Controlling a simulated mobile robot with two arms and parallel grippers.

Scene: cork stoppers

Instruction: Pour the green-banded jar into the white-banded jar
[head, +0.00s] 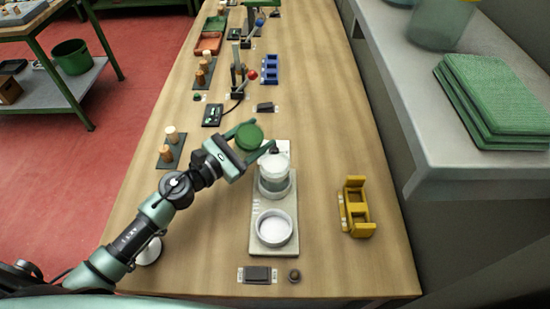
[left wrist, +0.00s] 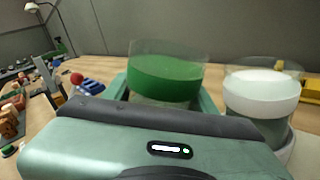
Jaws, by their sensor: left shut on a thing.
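The clear jar with the green band (head: 249,137) is between the fingers of my left gripper (head: 254,139), which is shut on it. It looks roughly upright and stands large in the left wrist view (left wrist: 166,80). The clear jar with the white band (head: 275,178) stands upright to the right of the held jar and nearer to me, on a pale tray (head: 256,243). It also shows at the right in the left wrist view (left wrist: 262,92). The two jars are apart. I cannot make out what is inside them. My right gripper is not in view.
A round white dish (head: 274,229) sits on the tray's near end. A yellow holder (head: 357,208) stands to the right. Cork stoppers on a dark base (head: 171,150) are to the left. A blue rack (head: 270,69) is farther back. The wood between tray and yellow holder is clear.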

